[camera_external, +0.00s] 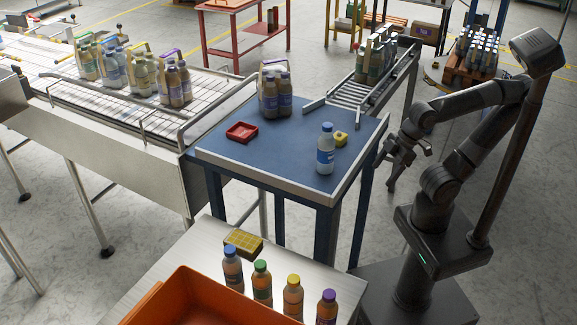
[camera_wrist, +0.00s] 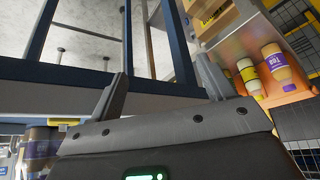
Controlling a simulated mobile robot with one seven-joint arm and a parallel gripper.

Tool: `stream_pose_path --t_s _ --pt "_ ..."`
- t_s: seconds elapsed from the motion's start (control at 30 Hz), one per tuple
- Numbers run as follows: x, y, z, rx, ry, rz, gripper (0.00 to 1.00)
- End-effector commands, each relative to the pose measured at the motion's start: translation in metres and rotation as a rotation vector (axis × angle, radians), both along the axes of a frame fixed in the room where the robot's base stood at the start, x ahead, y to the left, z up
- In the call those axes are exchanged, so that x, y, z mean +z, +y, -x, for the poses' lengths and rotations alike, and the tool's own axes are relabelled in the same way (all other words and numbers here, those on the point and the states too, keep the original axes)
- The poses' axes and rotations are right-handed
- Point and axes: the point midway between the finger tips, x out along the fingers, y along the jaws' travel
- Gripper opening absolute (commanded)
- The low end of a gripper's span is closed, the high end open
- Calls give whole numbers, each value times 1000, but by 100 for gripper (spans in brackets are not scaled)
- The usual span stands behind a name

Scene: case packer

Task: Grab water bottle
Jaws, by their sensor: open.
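A clear water bottle (camera_external: 326,150) with a blue cap and blue label stands upright on the blue-topped table (camera_external: 245,165), near its front right edge. My gripper (camera_external: 386,172) is off the table's right side, to the right of the bottle and apart from it. In the wrist view my gripper (camera_wrist: 162,72) shows two spread fingers with nothing between them. I cannot make out the water bottle in the wrist view.
A yellow block (camera_external: 341,139) sits right behind the bottle, and a red tray (camera_external: 241,132) lies to the left. A bottle pack (camera_external: 274,95) stands at the back. A roller conveyor (camera_external: 362,90) adjoins the table.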

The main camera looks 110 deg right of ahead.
Motion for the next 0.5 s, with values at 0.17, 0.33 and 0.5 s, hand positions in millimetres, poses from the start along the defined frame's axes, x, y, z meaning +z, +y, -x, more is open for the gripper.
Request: stream_pose_path --t_s 0.17,0.33,0.5 --pt "8 -2 -5 0 -3 -2 75" --pt "54 -14 -34 0 -9 -10 75" --pt "117 -38 -75 0 -18 -13 75"
